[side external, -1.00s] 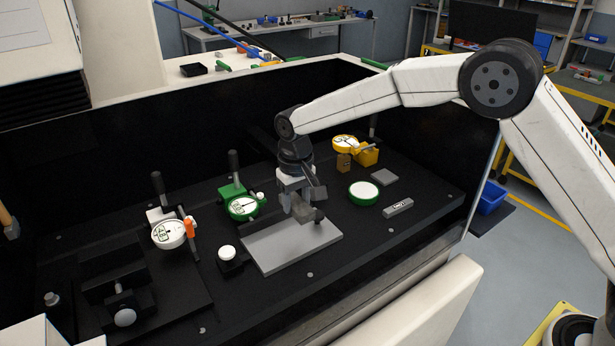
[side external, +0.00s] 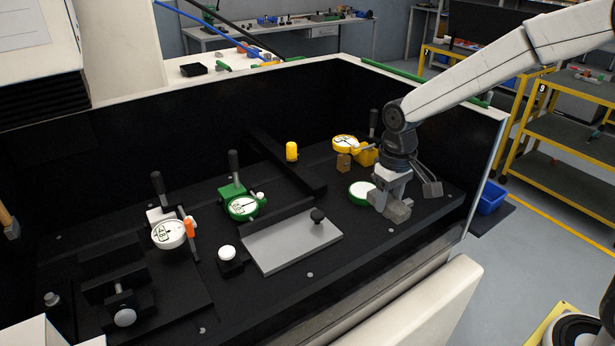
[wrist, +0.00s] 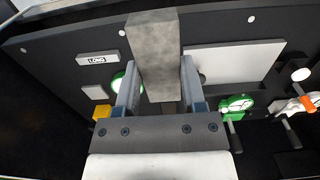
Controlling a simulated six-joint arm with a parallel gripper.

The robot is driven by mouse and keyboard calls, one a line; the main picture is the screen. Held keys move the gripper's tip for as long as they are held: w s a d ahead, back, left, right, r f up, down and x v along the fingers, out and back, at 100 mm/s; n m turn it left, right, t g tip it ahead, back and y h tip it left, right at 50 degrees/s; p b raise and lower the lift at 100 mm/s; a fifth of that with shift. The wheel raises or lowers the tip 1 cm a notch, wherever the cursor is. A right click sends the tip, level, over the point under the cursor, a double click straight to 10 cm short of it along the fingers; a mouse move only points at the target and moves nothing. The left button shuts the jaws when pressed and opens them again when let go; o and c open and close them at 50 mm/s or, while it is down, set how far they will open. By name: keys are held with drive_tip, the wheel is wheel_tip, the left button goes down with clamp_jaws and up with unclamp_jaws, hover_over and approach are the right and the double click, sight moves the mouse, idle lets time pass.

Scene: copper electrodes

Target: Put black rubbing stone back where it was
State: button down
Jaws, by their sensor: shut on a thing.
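A grey rectangular block (wrist: 154,50), apparently the rubbing stone though it looks grey rather than black, is clamped between the two fingers of my gripper (wrist: 160,85) in the wrist view. In the side view my gripper (side external: 391,193) points down at the right part of the black bench top, with the block (side external: 398,211) at its tips. I cannot tell whether the block touches the bench. A small flat grey square (wrist: 95,92) and a label plate reading LONG (wrist: 97,59) lie to the left in the wrist view; both are hidden behind my gripper in the side view.
A light grey plate (side external: 285,246) with a black knob (side external: 318,215) lies left of my gripper. A green-rimmed white disc (side external: 361,193) is close beside it. A yellow dial gauge (side external: 345,143), green gauge (side external: 242,207) and white gauge (side external: 168,235) stand further left or behind.

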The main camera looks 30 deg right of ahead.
drive_tip(key=s+d, duration=0.3)
drive_tip(key=s, duration=0.3)
hover_over(365, 228)
drive_tip(key=s, duration=0.1)
wheel_tip(365, 228, down, 8)
drive_tip(key=shift+s+f, duration=0.15)
drive_tip(key=shift+f, duration=0.05)
drive_tip(key=shift+w+f, duration=0.5)
drive_tip(key=shift+w+f, duration=0.2)
drive_tip(key=shift+f, duration=1.6)
drive_tip(key=shift+f, duration=0.15)
